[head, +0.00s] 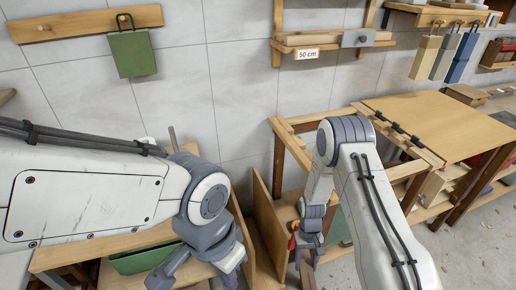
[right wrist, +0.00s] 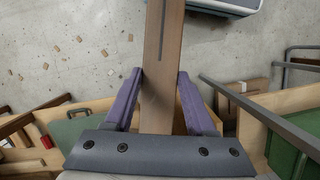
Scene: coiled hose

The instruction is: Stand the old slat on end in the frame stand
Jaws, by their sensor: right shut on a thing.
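My right gripper (right wrist: 160,95) is shut on a brown wooden slat (right wrist: 162,50), with one purple finger on each side of it. The slat has a dark groove along its face and runs away past the fingertips. In the head view the right gripper (head: 306,250) points down among the wooden parts, and the arm hides most of what it holds. My left gripper (head: 200,272) is open and empty at the lower left, above a green bin. An open wooden frame (head: 287,128) stands behind my right arm; I cannot tell whether it is the frame stand.
A wooden table (head: 430,115) stands at the right with black clamps along its edge. Upright wooden panels (head: 266,215) stand between my arms. A green bin (head: 145,258) sits under the left gripper. Wall shelves hang behind.

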